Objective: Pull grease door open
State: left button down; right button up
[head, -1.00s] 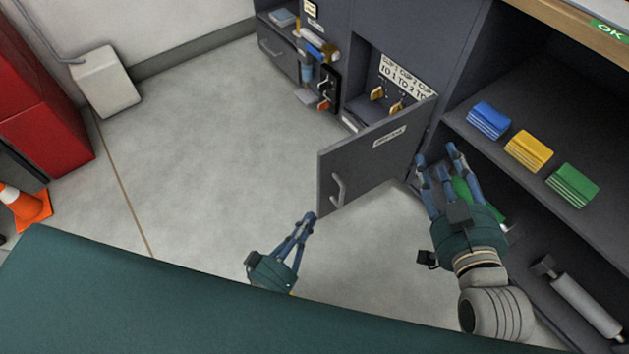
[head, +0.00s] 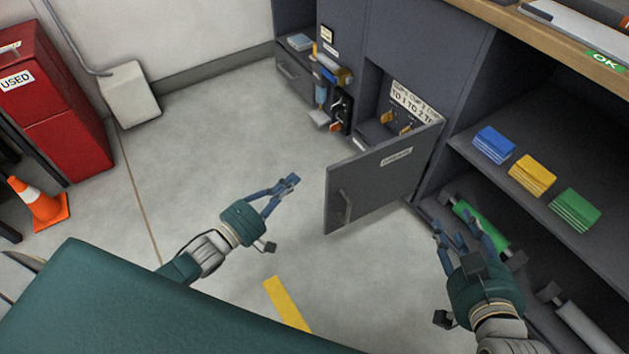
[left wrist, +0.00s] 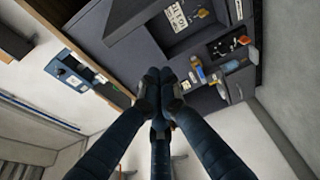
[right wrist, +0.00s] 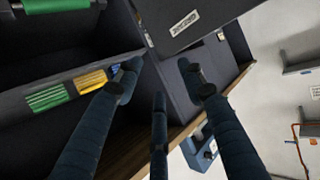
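The grey grease door (head: 385,180) stands swung wide open from the cabinet, with a pale label and a bar handle (head: 346,207) near its free edge. Behind it is an open compartment (head: 372,130) with yellow-orange levers and a clip sign. My left gripper (head: 291,181) is left of the door, apart from the handle. Its fingertips meet with nothing visible between them in the left wrist view (left wrist: 164,80). My right gripper (head: 455,227) is right of the door, in front of the lower shelf. Its fingers are spread and empty in the right wrist view, where the labelled door panel (right wrist: 205,22) also shows.
A red cabinet (head: 60,110) and an orange cone (head: 40,203) stand left. The floor left of the door is clear.

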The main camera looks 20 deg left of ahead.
pick_arm(q)
jog(key=w+d+b, duration=0.2)
jog(key=w+d, duration=0.1)
jog(key=d, duration=0.2)
jog(key=shift+d, duration=0.25)
pick_arm(e)
notch_tip(320, 180, up, 12)
jog(key=w+a+t+y, duration=0.1)
jog(key=w+a+t, duration=0.1)
jog(key=t, duration=0.3)
jog(key=shift+w+t+y, duration=0.4)
jog(key=shift+a, duration=0.1)
